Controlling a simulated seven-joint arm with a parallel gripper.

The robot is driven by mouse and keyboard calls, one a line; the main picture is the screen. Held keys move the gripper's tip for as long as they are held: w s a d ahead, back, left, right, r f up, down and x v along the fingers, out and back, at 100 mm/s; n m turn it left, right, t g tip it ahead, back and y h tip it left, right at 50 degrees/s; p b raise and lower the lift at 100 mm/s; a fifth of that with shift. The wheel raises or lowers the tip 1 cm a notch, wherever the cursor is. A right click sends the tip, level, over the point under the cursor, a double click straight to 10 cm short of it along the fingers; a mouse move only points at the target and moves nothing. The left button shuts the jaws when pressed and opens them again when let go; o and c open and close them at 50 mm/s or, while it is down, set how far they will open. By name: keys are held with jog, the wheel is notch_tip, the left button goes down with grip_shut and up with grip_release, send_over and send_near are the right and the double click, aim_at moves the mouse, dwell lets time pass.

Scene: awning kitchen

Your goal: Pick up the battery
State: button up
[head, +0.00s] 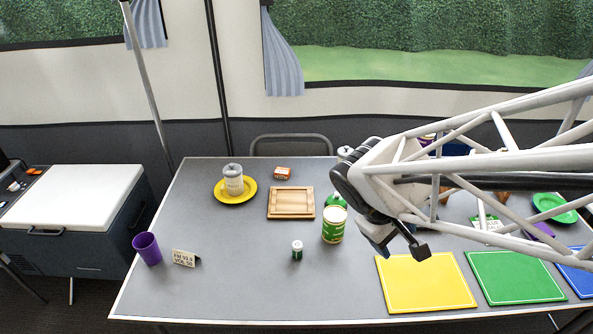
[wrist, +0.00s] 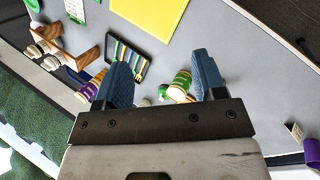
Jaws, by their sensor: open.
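A small upright cylinder with a dark green body and a pale top (head: 297,250) stands on the grey table. It looks like the battery, but it is too small to be sure. My gripper (head: 403,247) is open and empty above the table, to the right of the cylinder and past the green can. In the wrist view my gripper's two blue fingers (wrist: 161,76) are spread wide apart. I cannot make out the cylinder in the wrist view; the right finger may hide it.
A green can (head: 333,226) stands between the cylinder and my gripper; it also shows in the wrist view (wrist: 180,85). A yellow board (head: 425,283) lies at the front right. A wooden tray (head: 291,214) lies behind the cylinder. A sign (head: 185,258) and purple cup (head: 147,249) stand left.

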jog(key=w+a+f+n+t+h, duration=0.1)
jog(key=w+a+f+n+h, duration=0.2)
jog(key=w+f+n, duration=0.3)
jog(key=n+t+y, duration=0.2)
jog(key=n+t, duration=0.8)
jog(key=n, duration=0.8)
send_near(295, 252)
jog(key=x, duration=0.3)
jog(key=shift+w+d+f, duration=0.2)
jog(key=shift+w+f, duration=0.05)
jog(key=shift+w+d+t, duration=0.1)
jog(key=shift+t, duration=0.2)
jog(key=shift+x, duration=1.2)
jog(key=shift+x, duration=2.6)
